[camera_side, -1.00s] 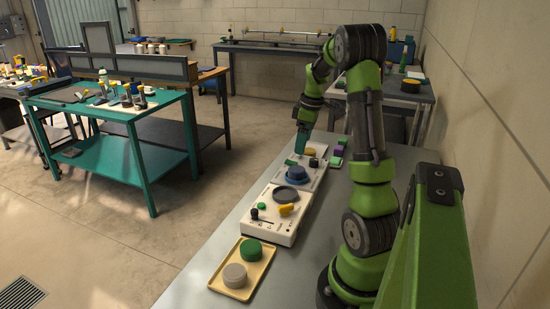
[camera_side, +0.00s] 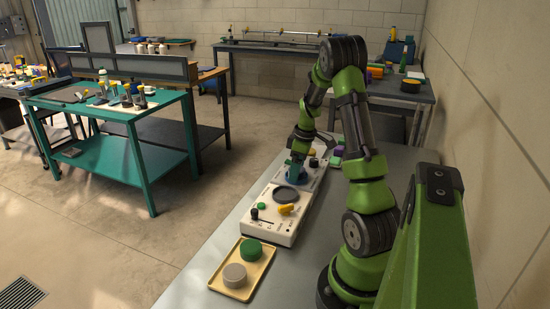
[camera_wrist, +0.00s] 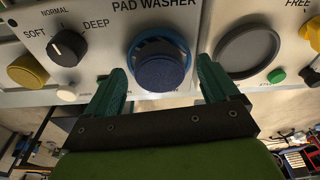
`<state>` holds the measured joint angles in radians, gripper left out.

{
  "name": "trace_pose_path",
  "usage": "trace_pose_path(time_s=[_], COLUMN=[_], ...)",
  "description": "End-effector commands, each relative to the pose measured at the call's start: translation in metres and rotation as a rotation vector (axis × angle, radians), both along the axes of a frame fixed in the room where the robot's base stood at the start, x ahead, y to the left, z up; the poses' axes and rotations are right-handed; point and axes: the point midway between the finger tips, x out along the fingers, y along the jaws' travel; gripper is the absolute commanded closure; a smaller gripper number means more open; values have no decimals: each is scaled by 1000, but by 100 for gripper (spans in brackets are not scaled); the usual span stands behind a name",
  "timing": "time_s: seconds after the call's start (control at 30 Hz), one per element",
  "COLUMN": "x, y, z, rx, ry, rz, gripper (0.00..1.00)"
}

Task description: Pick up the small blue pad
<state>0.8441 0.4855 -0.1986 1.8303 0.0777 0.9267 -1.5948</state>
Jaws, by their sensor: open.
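The small blue pad (camera_wrist: 163,72) is a round dark-blue puck at the panel marked PAD WASHER in the wrist view. A lighter blue ring (camera_wrist: 160,48) shows behind it. My gripper (camera_wrist: 163,82) is open, its green fingers on the left and right of the pad with gaps on both sides. I cannot tell how deep the fingers reach. In the side view my gripper (camera_side: 297,164) points down over the blue spot on the white unit and hides most of the pad.
The white unit (camera_side: 283,230) also carries a grey round recess (camera_side: 286,194) and an orange knob (camera_side: 286,209). A yellow tray (camera_side: 228,288) with a green pad (camera_side: 251,250) and a grey pad (camera_side: 235,275) lies nearer the camera. A black knob (camera_wrist: 67,48) and yellow pad (camera_wrist: 27,72) sit left.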

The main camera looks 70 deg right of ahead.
Motion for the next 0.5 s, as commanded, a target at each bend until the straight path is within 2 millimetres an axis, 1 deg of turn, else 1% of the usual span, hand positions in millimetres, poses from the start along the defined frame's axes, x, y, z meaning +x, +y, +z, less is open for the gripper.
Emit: trace_pose_path(time_s=[0.03, 0.07, 0.4, 0.5], x=[0, 0, 0, 0], y=[0, 0, 0, 0], z=[0, 0, 0, 1], rx=[0, 0, 0, 0], ry=[0, 0, 0, 0], rz=[0, 0, 0, 0], gripper=[14, 18, 70, 72])
